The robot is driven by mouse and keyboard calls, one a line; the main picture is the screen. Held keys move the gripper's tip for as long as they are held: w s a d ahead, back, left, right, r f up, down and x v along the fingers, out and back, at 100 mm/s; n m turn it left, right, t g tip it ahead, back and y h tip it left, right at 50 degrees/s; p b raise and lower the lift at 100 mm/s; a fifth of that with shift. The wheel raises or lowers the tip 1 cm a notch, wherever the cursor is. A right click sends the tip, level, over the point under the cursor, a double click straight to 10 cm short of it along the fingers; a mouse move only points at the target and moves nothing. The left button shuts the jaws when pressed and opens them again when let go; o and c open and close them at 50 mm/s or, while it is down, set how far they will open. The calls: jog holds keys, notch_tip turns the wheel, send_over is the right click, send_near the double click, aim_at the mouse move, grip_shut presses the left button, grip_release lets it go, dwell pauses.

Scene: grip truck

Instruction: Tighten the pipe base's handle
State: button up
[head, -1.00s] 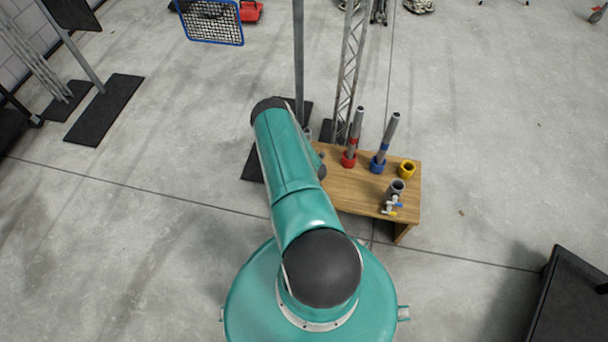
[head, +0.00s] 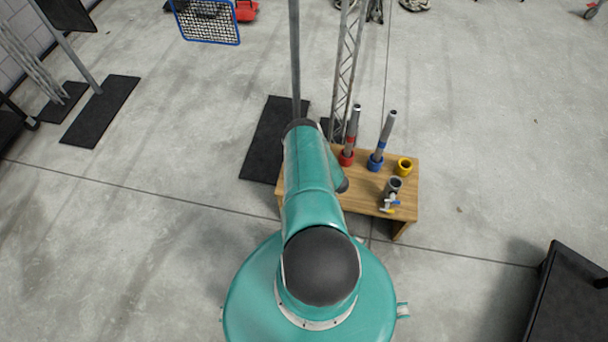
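A grey pipe base (head: 393,185) stands on the right part of a low wooden table (head: 358,192). A small handle (head: 390,203) with blue, white and yellow parts sits at its front side, near the table's front edge. My teal arm reaches forward from my body over the left part of the table. My gripper is hidden behind the arm, so its fingers and anything in them do not show. The arm's visible end is left of the pipe base and apart from it in the picture.
A pole on a black plate (head: 268,145) and a truss stand behind. A black cart (head: 570,300) stands at the lower right.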

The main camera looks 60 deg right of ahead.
dwell(0.3)
jog(key=o, duration=1)
